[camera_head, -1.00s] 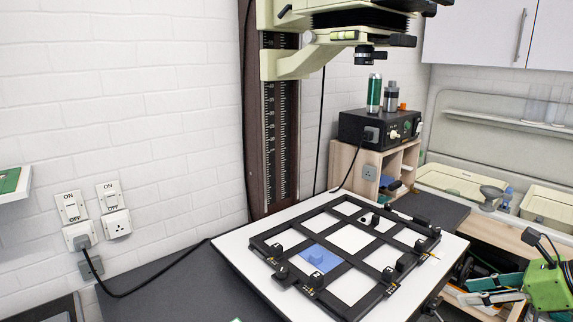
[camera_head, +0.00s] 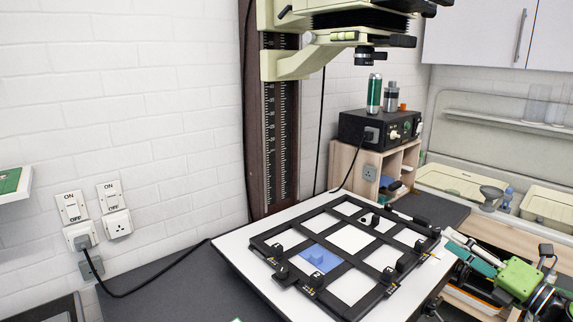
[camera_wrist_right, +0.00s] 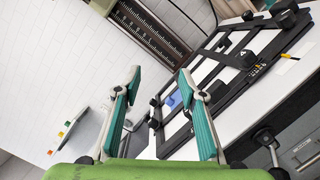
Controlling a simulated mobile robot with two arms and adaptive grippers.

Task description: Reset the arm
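My right gripper (camera_head: 452,244) is at the right of the head view, its teal fingers pointing left toward the right corner of the white baseboard (camera_head: 235,243). In the right wrist view the fingers (camera_wrist_right: 158,76) are spread apart with nothing between them. The black easel frame (camera_head: 347,266) lies on the baseboard, with a blue square (camera_head: 319,257) in one opening. The frame also shows beyond the fingers in the wrist view (camera_wrist_right: 247,68). I cannot make out my left gripper in these views.
The enlarger column (camera_head: 281,130) stands behind the baseboard, with the enlarger head (camera_head: 350,20) above. A black control box (camera_head: 378,128) sits on a wooden shelf (camera_head: 345,165). Pale trays (camera_head: 450,181) stand in the sink area at right. Wall switches (camera_head: 72,207) are at left.

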